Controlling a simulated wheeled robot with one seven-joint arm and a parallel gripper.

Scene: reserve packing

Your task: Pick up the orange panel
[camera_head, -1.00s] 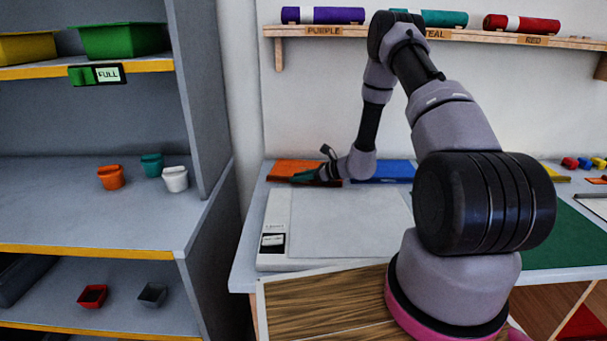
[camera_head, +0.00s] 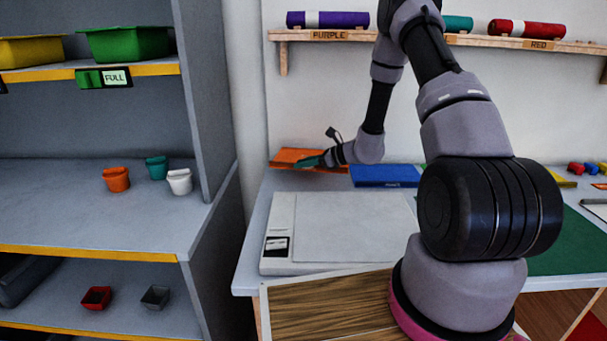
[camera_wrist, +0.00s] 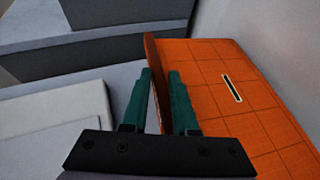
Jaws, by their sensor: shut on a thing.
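The orange panel (camera_head: 297,156) is at the back left of the table, by the wall, and looks slightly raised and tilted. In the wrist view its flat face (camera_wrist: 235,95) shows a grid of lines and a dark slot, and fills the right side. My gripper (camera_head: 308,163) is at the panel's near side. In the wrist view my gripper's green fingers (camera_wrist: 160,98) stand on either side of an upright orange lip of the panel and are shut on it. The panel's underside is hidden.
A blue panel (camera_head: 384,176) lies just right of the orange one. A white flat device (camera_head: 340,228) is in front. A grey shelf unit (camera_head: 90,205) with small pots stands at the left. A wall shelf (camera_head: 330,36) with rolls is above.

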